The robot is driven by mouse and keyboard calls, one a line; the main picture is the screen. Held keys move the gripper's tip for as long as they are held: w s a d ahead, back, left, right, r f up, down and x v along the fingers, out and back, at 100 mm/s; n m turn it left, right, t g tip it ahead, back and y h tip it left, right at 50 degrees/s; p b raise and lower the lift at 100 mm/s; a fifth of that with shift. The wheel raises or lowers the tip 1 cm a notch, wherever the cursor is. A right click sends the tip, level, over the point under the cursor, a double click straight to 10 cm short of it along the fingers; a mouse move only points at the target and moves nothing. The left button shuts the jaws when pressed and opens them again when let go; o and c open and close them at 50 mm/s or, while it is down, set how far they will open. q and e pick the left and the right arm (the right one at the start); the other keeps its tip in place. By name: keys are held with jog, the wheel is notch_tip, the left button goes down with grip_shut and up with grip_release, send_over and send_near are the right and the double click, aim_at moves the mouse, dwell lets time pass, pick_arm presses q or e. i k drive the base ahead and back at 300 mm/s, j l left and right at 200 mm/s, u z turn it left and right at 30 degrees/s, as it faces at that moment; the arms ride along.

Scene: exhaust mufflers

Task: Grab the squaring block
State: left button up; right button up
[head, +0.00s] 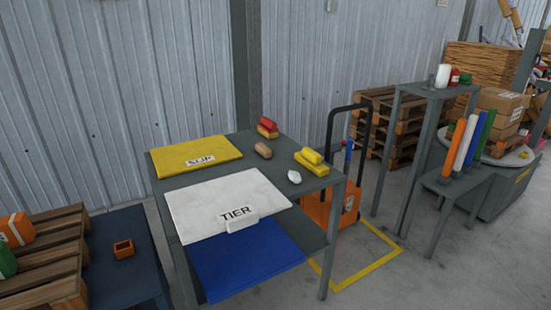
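Several small blocks lie on the grey table, and no label tells me which is the squaring block. A yellow block with a raised bar-like top (312,163) lies near the right edge. A red-topped block with a yellowish lower part (268,128) stands at the back edge. A tan rounded block (263,150) lies between them. None is covered. Neither of my grippers is in view.
The grey table (239,147) also holds a yellow sheet (190,152), a white TIER sheet (215,197) and a small white object (294,177). A blue sheet (245,265) lies on the lower shelf. An orange cart (330,208) stands close right.

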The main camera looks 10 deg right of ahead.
aim_at(309, 157)
jog(key=i+l+u, duration=0.25)
jog(key=l+u, duration=0.25)
jog(key=l, duration=0.15)
jog(key=i+l+u, duration=0.1)
jog(key=l, duration=0.3)
jog(key=l+u, duration=0.15)
jog(key=l, duration=0.2)
jog(key=i+l, duration=0.1)
jog(key=l, duration=0.7)
jog(key=i+l+u, duration=0.1)
jog(key=l, duration=0.65)
jog(key=i+l+u, duration=0.1)
jog(key=l, duration=0.7)
